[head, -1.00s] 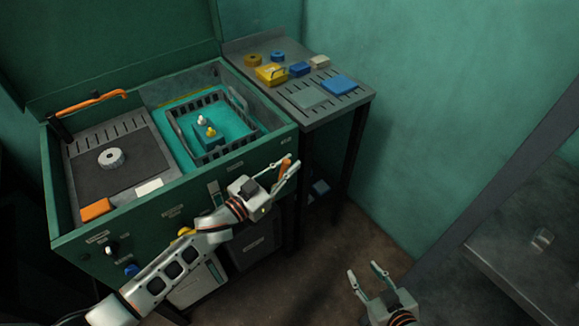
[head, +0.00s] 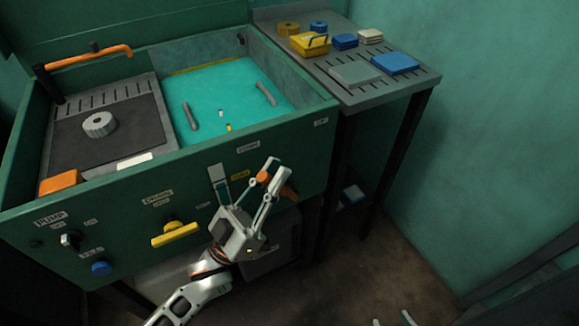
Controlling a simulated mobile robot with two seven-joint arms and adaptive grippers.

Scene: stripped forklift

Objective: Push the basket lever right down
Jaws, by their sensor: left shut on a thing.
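The basket lever's orange handle (head: 264,178) is on the front of the green washing cabinet, low on its right side. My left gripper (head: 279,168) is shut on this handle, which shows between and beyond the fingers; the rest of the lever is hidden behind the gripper. The basket (head: 190,116) is mostly under the teal liquid, with only two grey bars showing above it. A small white tip and a yellow tip show at the surface. My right gripper (head: 393,321) shows only its two fingertips, spread apart, at the bottom edge.
A yellow drain handle (head: 174,233) and a blue knob (head: 101,268) stick out of the cabinet front. A side table (head: 380,92) on the right holds several small parts. The floor (head: 370,255) at lower right is clear.

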